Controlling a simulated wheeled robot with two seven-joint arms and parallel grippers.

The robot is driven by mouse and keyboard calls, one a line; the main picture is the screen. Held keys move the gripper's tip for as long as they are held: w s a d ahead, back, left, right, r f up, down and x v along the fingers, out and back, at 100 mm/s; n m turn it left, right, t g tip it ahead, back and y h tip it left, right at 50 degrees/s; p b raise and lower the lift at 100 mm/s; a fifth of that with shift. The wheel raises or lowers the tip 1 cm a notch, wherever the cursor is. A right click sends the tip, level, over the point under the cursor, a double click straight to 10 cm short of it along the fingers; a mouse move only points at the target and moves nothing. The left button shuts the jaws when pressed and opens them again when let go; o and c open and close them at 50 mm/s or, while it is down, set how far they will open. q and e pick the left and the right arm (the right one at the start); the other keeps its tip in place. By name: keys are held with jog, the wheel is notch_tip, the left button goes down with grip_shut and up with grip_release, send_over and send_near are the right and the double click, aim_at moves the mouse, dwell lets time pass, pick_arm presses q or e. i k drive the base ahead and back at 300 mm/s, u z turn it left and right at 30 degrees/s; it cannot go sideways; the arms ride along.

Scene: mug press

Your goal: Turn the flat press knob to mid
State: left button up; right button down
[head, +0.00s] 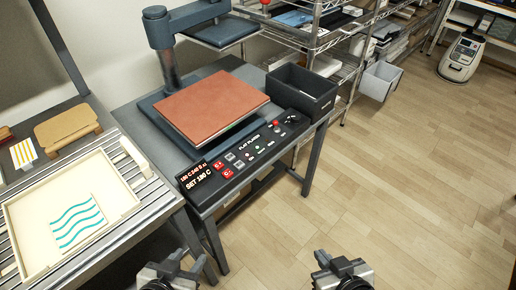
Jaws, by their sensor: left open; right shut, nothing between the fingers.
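The flat press stands on a dark table in the head view, with a reddish-brown platen (212,104) on a dark base. Its black control panel (243,155) runs along the front edge, with a lit display (195,175) reading "SET 180 C", buttons and a small dark knob (292,118) near the right end. The knob's pointer setting is too small to read. My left gripper (177,264) is open and empty at the bottom edge, below the panel. My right gripper (335,264) is shut and empty at the bottom, over the floor. Both are apart from the panel.
A dark bin (302,92) sits behind the panel's right end. The press column (164,50) rises at the back. A cream tray (128,187) with a wave-patterned sheet lies on the slatted table at left. Wire shelving (312,40) stands behind. The wooden floor (420,180) at right is clear.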

aim_at(295, 118)
jog(key=z, duration=1.35)
jog(key=i, duration=1.75)
jog(key=u, duration=2.75)
